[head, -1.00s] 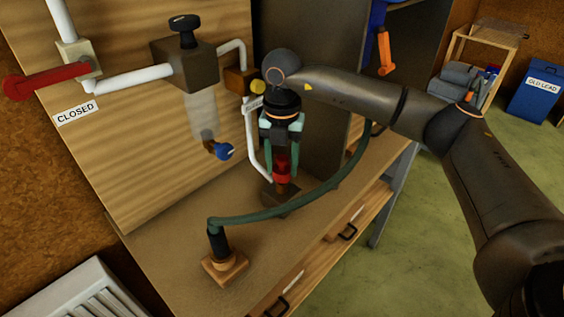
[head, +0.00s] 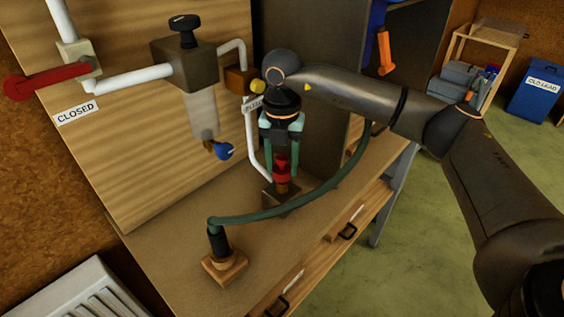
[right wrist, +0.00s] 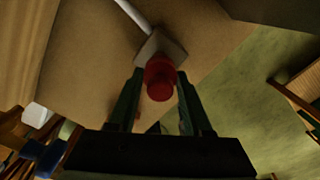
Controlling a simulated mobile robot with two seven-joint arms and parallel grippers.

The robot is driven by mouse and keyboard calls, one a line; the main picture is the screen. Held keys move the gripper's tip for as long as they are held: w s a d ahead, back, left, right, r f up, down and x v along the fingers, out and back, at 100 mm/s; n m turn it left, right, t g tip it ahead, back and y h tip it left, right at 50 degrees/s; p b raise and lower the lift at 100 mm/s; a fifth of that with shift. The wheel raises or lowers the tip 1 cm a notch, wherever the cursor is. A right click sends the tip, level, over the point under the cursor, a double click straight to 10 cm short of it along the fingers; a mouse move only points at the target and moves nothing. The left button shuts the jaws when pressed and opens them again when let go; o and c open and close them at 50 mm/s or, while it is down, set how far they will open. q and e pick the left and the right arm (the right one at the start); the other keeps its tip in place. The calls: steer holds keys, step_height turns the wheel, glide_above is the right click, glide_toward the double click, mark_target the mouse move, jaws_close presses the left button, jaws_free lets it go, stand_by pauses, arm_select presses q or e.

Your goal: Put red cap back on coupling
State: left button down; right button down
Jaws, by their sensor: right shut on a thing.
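The red cap (head: 281,163) is upright between the fingers of my right gripper (head: 281,172), which is shut on it and points down. Right below the cap is the brass-coloured coupling (head: 282,188) on a small dark block on the bench. The cap appears to meet the coupling, but I cannot tell whether it is seated. In the right wrist view the round red cap (right wrist: 160,80) lies between the two green fingers and hides the coupling, with a grey block (right wrist: 158,46) behind it. My left gripper is not in view.
A green hose (head: 290,204) curves past the coupling's front to a dark fitting on a wooden base (head: 225,266). A white pipe (head: 251,140) runs down just left of the gripper. A blue-handled tap (head: 223,151) hangs further left. The front bench top is mostly clear.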

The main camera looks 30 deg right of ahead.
mark_target(282, 174)
steer(key=shift+f+b, duration=1.05)
steer(key=shift+f, duration=0.55)
steer(key=shift+c, duration=1.2)
jaws_free()
steer(key=shift+r, duration=0.1)
step_height(282, 174, up, 12)
steer(key=shift+r+b, duration=0.2)
steer(key=shift+b, duration=0.2)
